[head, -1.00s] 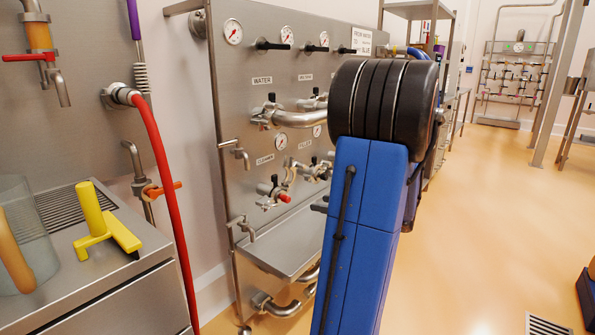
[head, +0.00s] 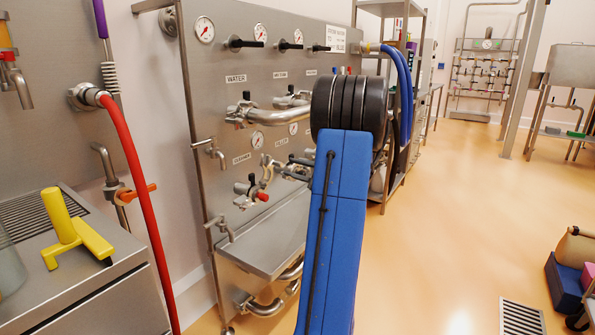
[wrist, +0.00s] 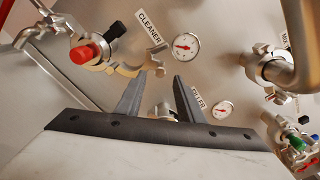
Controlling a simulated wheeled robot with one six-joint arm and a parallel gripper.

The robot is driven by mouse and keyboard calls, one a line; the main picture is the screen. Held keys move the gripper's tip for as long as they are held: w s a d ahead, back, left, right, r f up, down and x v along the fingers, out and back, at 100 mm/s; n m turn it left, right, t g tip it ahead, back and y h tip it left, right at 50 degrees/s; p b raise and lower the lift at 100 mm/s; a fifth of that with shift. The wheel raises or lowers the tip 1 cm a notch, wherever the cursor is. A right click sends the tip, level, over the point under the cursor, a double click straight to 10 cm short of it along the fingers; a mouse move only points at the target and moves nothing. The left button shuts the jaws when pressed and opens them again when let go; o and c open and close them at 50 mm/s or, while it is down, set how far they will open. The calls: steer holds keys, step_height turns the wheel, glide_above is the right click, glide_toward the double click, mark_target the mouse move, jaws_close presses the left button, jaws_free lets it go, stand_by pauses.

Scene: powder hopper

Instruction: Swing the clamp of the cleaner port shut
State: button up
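The cleaner port (head: 246,189) is on the steel panel below its CLEANER label and has a red knob; it also shows at the upper left of the wrist view (wrist: 88,52). Its clamp (wrist: 146,63) stands swung out to the right of the port, a curved metal jaw apart from the port body; it shows small in the head view (head: 267,171). My gripper (wrist: 160,80) is open and empty, its two dark fingers spread just below the clamp jaw. Contact between the left fingertip and the jaw cannot be told. In the head view my arm partly hides the gripper.
A drip tray (head: 265,245) juts out below the ports. A red hose (head: 143,205) hangs left of the panel. The floor to the right is mostly clear.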

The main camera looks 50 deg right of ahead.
mark_target(282, 165)
steer(key=w, duration=0.6)
steer(key=shift+a, duration=0.25)
steer(key=shift+w+r, duration=0.15)
steer(key=shift+w, duration=0.2)
